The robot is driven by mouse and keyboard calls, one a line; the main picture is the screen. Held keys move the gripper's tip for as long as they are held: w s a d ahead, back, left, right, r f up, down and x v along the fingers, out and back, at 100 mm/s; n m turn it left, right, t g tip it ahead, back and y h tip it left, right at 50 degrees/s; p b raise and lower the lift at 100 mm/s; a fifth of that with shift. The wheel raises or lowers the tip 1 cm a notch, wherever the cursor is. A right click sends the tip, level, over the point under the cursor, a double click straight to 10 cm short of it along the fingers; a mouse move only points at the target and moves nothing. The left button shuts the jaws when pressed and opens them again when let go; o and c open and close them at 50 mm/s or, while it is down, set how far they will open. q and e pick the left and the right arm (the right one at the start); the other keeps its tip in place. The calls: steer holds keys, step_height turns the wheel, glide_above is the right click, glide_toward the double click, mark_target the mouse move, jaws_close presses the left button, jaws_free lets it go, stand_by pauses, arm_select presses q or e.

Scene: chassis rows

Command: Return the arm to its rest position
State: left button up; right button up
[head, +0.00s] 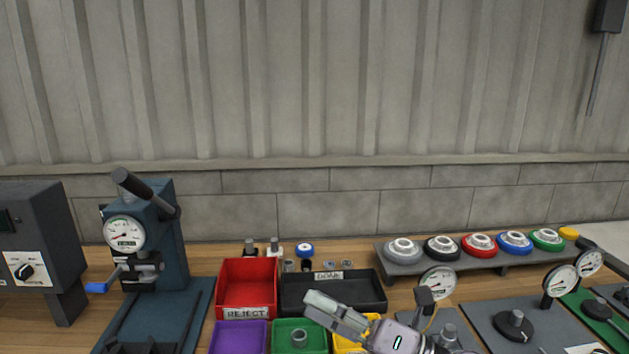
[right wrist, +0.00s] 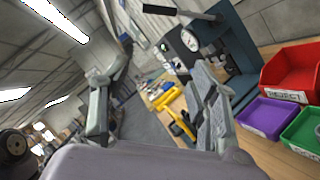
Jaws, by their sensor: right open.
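My right gripper (head: 322,302) reaches in from the bottom of the head view, above the front of the black bin and beside the green and yellow bins. In the right wrist view its two fingers stand wide apart with nothing between them (right wrist: 150,78). It is open and empty. My left gripper is not in view.
A red REJECT bin (head: 222,290), a black DONE bin (head: 376,285), a purple bin (head: 238,325) and a green bin (head: 284,323) crowd the bench. A press (head: 160,235) stands left. A rack (head: 495,261) of coloured round parts and dial gauges stand right.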

steer(key=w+d+f+m+t+h, duration=0.2)
steer(key=d+m+t+h, duration=0.35)
steer(key=m, duration=0.45)
steer(key=w+d+f+m+t+h, duration=0.1)
steer(key=w+d+m+t+h, duration=0.1)
steer(key=d+m+t+h, duration=0.65)
steer(key=s+d+f+m+g+h, duration=0.3)
steer(key=f+m+g, duration=0.1)
steer(key=f+m, duration=0.35)
steer(key=s+d+f+m+g+h, duration=0.2)
steer(key=f+m+g+h, duration=0.15)
steer(key=f+m, duration=0.35)
steer(key=s+f+m+g+y, duration=0.1)
steer(key=s+f+m+g, duration=0.1)
steer(key=s+f+g, duration=0.55)
steer(key=s+f+m+g, duration=0.25)
steer(key=s+f, duration=0.55)
steer(key=s, duration=0.6)
steer(key=s+f+g, duration=0.3)
steer(key=f, duration=2.5)
steer(key=s+d+f, duration=0.3)
steer(key=s+f, duration=1.1)
steer(key=s, duration=0.2)
steer(key=shift+d+f+n+g, duration=0.15)
steer(key=shift+f+n+g, duration=0.1)
steer(key=shift+n+g, duration=0.15)
steer(key=shift+s, duration=0.1)
steer(key=shift+c, duration=0.2)
